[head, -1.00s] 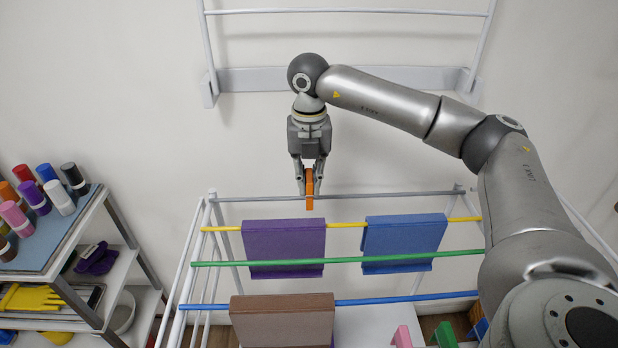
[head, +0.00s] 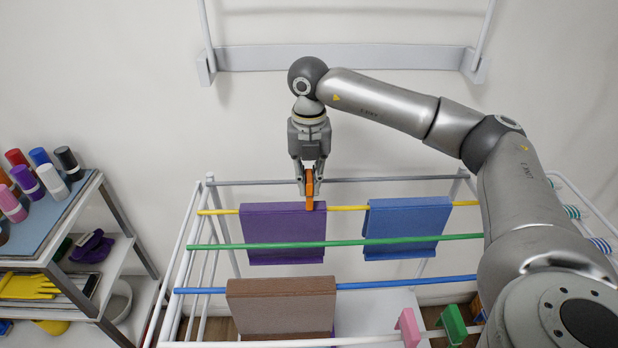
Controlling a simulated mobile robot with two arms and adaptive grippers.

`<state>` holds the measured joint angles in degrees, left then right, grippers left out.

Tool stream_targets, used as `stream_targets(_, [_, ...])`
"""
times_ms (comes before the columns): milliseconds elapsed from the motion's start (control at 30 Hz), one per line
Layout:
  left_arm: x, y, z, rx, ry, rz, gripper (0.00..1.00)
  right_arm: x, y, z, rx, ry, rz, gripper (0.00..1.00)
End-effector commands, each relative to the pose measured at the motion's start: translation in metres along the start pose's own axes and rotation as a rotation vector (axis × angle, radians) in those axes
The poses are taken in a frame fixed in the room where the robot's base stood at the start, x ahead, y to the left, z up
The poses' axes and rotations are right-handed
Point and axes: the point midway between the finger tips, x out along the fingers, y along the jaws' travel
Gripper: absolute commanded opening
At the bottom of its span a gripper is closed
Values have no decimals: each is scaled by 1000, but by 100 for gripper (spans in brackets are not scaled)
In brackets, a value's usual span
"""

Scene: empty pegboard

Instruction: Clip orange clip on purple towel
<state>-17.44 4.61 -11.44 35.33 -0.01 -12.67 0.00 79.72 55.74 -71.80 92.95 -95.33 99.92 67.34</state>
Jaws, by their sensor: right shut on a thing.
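The purple towel (head: 283,236) hangs folded over the yellow bar of the drying rack in the head view. My right gripper (head: 309,184) points down and is shut on the orange clip (head: 309,192). The lower end of the clip reaches the towel's top edge near its right end in the picture. I cannot tell whether the clip touches or straddles the towel. My left gripper is not in view.
A blue towel (head: 404,226) hangs to the right on the same yellow bar (head: 347,208). A brown towel (head: 280,308) hangs nearer on the blue bar, and a green bar (head: 348,242) runs between. Pink (head: 408,327) and green (head: 451,324) clips sit at the lower right. A shelf with bottles (head: 85,225) stands left.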

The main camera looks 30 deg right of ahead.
Motion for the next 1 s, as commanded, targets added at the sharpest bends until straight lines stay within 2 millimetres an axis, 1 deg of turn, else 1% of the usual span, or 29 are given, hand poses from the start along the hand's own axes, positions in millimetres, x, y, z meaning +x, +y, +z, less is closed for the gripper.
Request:
stream_targets(300, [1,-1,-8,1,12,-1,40,0,0,0,0,1,1,0])
stream_targets(1000, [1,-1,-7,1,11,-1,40,0,0,0,0,1,0,0])
